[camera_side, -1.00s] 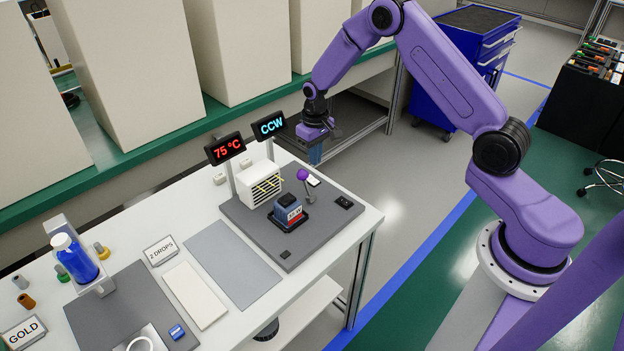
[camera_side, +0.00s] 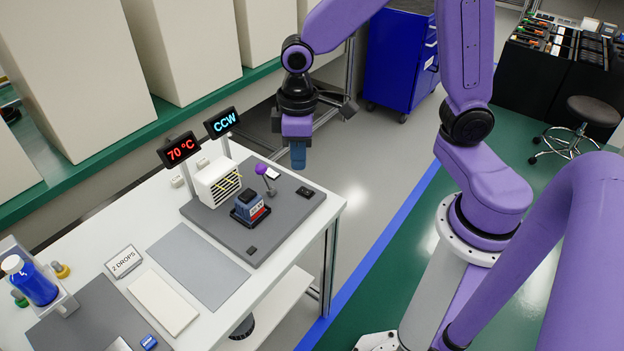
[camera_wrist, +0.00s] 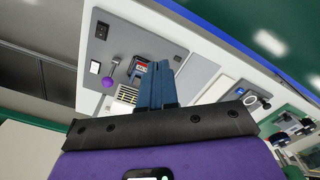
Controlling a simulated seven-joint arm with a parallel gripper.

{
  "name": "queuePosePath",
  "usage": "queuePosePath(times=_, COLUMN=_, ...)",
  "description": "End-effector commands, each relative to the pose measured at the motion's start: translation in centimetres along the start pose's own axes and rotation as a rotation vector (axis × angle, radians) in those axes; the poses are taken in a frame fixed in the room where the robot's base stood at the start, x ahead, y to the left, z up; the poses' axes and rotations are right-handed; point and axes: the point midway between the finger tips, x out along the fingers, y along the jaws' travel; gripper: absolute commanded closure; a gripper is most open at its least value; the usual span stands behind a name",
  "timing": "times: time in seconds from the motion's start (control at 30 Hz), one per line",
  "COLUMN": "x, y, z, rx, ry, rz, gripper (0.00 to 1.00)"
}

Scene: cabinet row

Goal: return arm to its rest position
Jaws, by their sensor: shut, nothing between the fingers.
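My purple arm reaches in from the right side of the side view. My gripper (camera_side: 298,158) hangs beyond the far right end of the white table, with its blue fingers pointing down and together, empty. In the wrist view my gripper (camera_wrist: 155,78) shows its blue fingers closed side by side, with the grey station board behind them. It touches nothing that I can see.
On the white table (camera_side: 318,222), a grey board (camera_side: 282,222) carries a vented white box (camera_side: 215,183), a small blue-red device (camera_side: 250,207) and a purple-knobbed lever (camera_side: 262,169). Displays read 70 °C (camera_side: 180,150) and CCW (camera_side: 223,122). A blue cabinet (camera_side: 395,60) stands behind.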

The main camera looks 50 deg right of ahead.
Motion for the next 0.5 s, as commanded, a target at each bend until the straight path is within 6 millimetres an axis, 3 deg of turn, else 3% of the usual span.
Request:
queuePosePath(times=0.2, x=-2.8, y=-4.6, z=7.4, rx=-0.214, ry=0.01, rz=-0.005, gripper=1.0)
queuePosePath(times=0.4, x=-3.8, y=-6.5, z=13.5, rx=-0.375, ry=0.013, rz=-0.009, gripper=1.0)
queuePosePath(times=0.5, x=-3.9, y=-6.8, z=15.5, rx=-0.427, ry=0.013, rz=-0.011, gripper=1.0)
